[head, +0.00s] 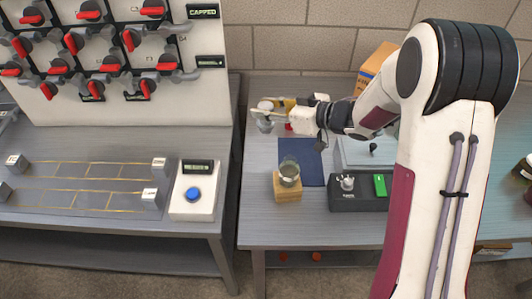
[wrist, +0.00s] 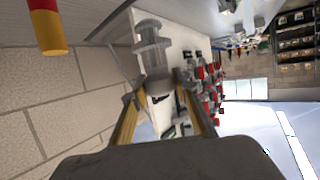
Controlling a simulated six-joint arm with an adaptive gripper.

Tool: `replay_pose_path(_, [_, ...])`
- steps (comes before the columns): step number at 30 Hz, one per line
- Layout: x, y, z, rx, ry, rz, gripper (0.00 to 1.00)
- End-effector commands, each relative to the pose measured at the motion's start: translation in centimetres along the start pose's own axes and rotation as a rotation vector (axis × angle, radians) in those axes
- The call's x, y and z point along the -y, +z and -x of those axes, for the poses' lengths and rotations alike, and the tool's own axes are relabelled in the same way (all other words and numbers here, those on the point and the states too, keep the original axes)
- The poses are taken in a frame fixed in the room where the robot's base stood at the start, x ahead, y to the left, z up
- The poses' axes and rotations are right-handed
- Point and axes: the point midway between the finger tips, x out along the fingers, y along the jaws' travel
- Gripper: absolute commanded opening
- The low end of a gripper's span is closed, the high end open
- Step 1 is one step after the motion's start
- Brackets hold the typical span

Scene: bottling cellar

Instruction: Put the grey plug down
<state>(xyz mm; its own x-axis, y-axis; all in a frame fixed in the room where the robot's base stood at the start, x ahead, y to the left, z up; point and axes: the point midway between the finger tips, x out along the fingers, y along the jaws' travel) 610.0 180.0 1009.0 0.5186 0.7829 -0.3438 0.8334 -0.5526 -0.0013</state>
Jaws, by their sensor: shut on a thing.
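My gripper (head: 268,112) is at the back left of the right-hand table in the head view, reaching left. It is shut on the grey plug (head: 264,125), a small stepped grey piece. In the wrist view the plug (wrist: 152,48) sticks out beyond the two yellow-lined fingers (wrist: 160,97), with its lower end between them. In the head view the fingers partly cover it. I cannot tell whether the plug touches the table.
A dark blue mat (head: 312,168), a glass on a wooden block (head: 288,194) and a black unit with a green button (head: 380,185) are nearby. Left stand a blue-button box (head: 194,207) and a red-handled valve panel (head: 200,92). A gap separates the tables.

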Motion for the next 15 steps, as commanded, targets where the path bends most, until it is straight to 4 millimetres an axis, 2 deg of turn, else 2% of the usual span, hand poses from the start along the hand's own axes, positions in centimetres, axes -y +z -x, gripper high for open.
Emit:
replay_pose_path(7, [0.0,0.9,-0.3,0.000,-0.001,-0.001,0.01])
replay_pose_path(15, [0.0,3.9,-1.4,0.002,-0.001,-0.003,0.01])
